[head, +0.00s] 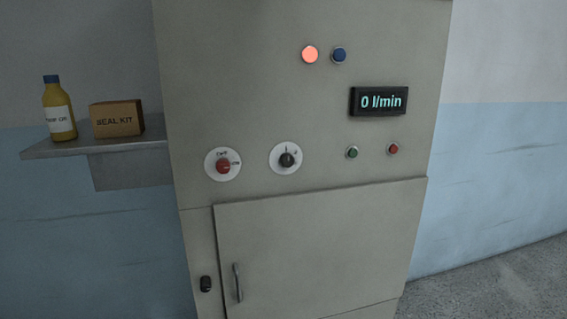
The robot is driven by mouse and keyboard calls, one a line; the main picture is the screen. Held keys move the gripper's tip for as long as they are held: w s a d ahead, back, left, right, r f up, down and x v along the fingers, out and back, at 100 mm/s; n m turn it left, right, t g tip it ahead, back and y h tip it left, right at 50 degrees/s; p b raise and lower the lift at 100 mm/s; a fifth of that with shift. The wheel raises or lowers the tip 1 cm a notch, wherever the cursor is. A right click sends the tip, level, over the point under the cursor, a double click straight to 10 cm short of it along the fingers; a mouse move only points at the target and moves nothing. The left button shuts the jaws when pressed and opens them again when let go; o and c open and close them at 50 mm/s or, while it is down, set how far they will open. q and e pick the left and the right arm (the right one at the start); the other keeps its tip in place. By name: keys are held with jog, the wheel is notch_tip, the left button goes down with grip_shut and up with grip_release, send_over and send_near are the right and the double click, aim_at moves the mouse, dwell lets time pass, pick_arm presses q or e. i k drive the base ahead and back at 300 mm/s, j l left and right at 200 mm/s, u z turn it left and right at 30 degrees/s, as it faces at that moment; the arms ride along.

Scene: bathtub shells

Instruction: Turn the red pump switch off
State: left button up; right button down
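The red pump switch (223,166) is a rotary knob on a round white plate, at the left of the grey cabinet's front in the head view. Small lettering stands above the knob and to its right, too small to read surely. Its pointer direction is hard to make out. A similar black knob (288,160) on a white plate sits to its right. The display (378,101) reads 0 l/min. A red-orange lamp (310,54) is lit, and a blue lamp (339,55) beside it looks dark. Neither of my grippers is in view.
A green button (352,152) and a small red button (393,148) sit right of the knobs. A closed cabinet door (320,250) with a handle (238,283) is below. Left, a shelf (70,150) holds a yellow bottle (59,100) and a SEAL KIT box (117,120).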

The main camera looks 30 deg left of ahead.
aim_at(222, 165)
jog(key=u, duration=1.35)
